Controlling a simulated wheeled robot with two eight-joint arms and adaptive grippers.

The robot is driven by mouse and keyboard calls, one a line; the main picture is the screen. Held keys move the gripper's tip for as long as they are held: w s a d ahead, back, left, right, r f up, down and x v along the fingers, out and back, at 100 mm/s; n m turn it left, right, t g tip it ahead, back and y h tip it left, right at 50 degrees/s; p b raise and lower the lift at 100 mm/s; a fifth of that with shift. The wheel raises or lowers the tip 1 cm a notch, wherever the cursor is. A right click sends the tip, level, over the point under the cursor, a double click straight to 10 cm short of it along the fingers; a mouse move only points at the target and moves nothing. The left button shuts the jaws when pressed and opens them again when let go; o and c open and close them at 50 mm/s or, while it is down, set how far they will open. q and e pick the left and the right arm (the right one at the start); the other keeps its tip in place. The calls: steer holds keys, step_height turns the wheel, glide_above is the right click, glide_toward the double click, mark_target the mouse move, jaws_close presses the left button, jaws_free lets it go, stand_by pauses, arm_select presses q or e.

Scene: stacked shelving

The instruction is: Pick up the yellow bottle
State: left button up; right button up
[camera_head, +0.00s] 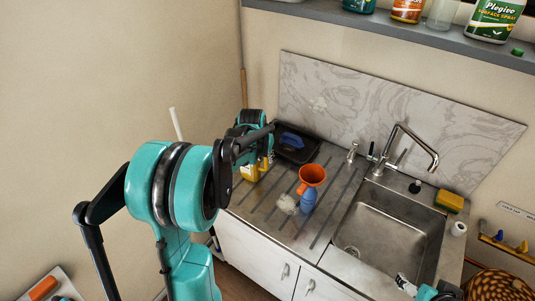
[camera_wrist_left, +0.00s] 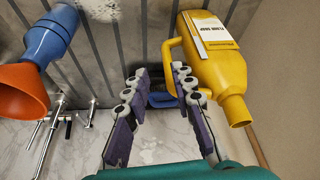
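The yellow bottle (camera_wrist_left: 220,68) has a white label and a side handle; in the left wrist view it lies across the upper right, its neck pointing down. In the head view the yellow bottle (camera_head: 249,173) stands at the counter's left end, partly hidden by my left arm. My left gripper (camera_wrist_left: 159,72) is open and empty, its fingers apart. The right-hand finger overlaps the bottle's handle in the picture; I cannot tell whether they touch. The left gripper (camera_head: 264,160) is mostly hidden in the head view. My right gripper (camera_head: 404,283) shows small at the bottom right, its opening unclear.
A black tray (camera_head: 309,151) with a blue item lies behind. The sink (camera_head: 390,235) and faucet (camera_head: 415,145) are right. A shelf (camera_head: 400,32) with bottles hangs above.

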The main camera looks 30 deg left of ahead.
mark_target(265, 162)
arm_select(q)
steer(key=x, duration=0.3)
steer(key=b+x, duration=0.1)
steer(key=x, duration=0.1)
steer(key=a+x, duration=0.1)
steer(key=x, duration=0.2)
steer(key=shift+w+a+f, duration=0.1)
steer(key=shift+w+f, duration=0.05)
steer(key=shift+w, duration=0.25)
jaws_close()
